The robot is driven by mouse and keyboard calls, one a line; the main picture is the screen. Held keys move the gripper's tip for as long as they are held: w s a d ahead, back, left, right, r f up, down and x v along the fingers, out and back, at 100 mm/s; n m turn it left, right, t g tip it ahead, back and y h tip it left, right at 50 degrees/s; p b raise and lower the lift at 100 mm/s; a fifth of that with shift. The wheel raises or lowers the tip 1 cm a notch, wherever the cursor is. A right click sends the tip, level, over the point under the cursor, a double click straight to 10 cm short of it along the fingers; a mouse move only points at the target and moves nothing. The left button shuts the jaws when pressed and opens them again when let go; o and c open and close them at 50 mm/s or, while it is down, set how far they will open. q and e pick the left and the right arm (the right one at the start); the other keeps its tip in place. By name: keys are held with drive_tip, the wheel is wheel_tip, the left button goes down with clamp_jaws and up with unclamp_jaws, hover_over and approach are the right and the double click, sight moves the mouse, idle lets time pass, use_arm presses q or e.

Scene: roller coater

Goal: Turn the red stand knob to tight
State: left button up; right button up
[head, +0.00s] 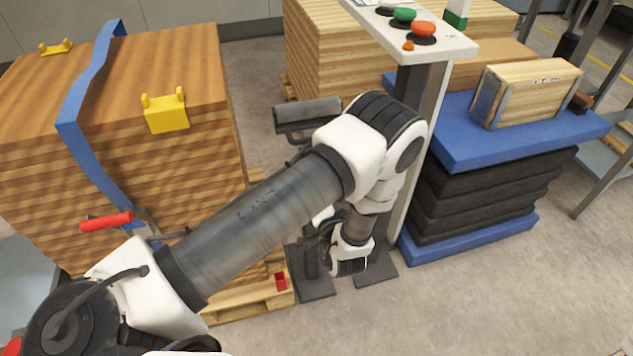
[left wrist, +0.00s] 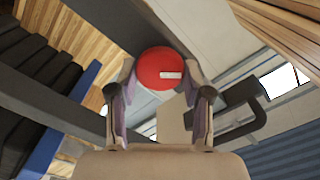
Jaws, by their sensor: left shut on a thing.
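The red stand knob (left wrist: 153,66) is round with a white mark on its face, pointing right in the left wrist view. My left gripper (left wrist: 158,76) has one fingertip on each side of the knob and is shut on it. In the head view, my left arm reaches down in front of the grey-white stand (head: 408,150). The gripper is low by the stand's post, mostly hidden by my wrist, and the knob cannot be made out there. My right gripper is not in view.
The stand's top panel (head: 452,44) carries green and orange buttons. A strapped wood stack (head: 180,75) is on the left, with a red handle (head: 106,221) on its strap. A blue-topped black stack (head: 470,150) with a wooden block (head: 530,95) is right. Floor at lower right is clear.

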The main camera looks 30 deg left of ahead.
use_arm(q)
drive_tip(key=shift+f+m+p, duration=0.15)
drive_tip(key=shift+m+p, duration=0.2)
drive_tip(key=shift+m, duration=3.95)
drive_tip(key=o, duration=1.1)
